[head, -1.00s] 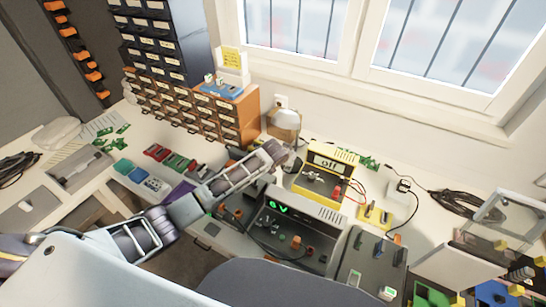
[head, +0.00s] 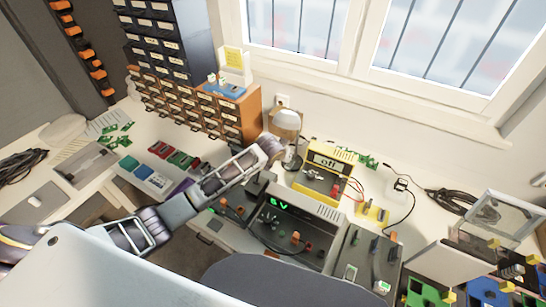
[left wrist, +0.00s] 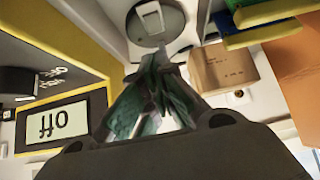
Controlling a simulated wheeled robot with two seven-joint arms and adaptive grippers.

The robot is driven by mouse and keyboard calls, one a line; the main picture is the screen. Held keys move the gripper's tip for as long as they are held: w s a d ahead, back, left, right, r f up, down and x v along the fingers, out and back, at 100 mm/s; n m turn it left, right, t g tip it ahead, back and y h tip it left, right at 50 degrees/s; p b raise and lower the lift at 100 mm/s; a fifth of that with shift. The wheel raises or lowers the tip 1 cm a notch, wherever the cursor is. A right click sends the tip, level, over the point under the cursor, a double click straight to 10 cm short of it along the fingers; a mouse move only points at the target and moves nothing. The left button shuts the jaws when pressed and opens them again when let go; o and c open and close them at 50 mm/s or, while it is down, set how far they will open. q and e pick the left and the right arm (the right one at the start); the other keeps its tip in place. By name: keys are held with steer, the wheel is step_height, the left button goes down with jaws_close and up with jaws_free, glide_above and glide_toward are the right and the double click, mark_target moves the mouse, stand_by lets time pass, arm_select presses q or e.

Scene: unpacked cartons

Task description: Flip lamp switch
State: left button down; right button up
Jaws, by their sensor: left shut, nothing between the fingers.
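In the head view the lamp (head: 291,158) is partly hidden behind my arm's end, beside the yellow unit. My left gripper (left wrist: 157,62) is shut and empty. Its dark greenish fingertips point at the lamp base and overlap its near edge in the picture; I cannot tell whether they touch it. In the head view the wrist (head: 268,150) is just left of the lamp and the fingers are hard to make out. My right gripper is not in view.
A yellow unit (head: 340,155) reading "off" stands right of the lamp, and a grey power supply (head: 312,213) stands in front. A cardboard box (left wrist: 222,68) is close behind the lamp. Orange drawers (head: 240,110) stand to the left.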

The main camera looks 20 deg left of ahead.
arm_select(q)
steer(key=s+f+v, duration=0.1)
steer(key=v, duration=1.5)
steer(key=shift+s+a+f, duration=0.2)
steer(key=shift+s+f, duration=0.15)
stand_by(0.3)
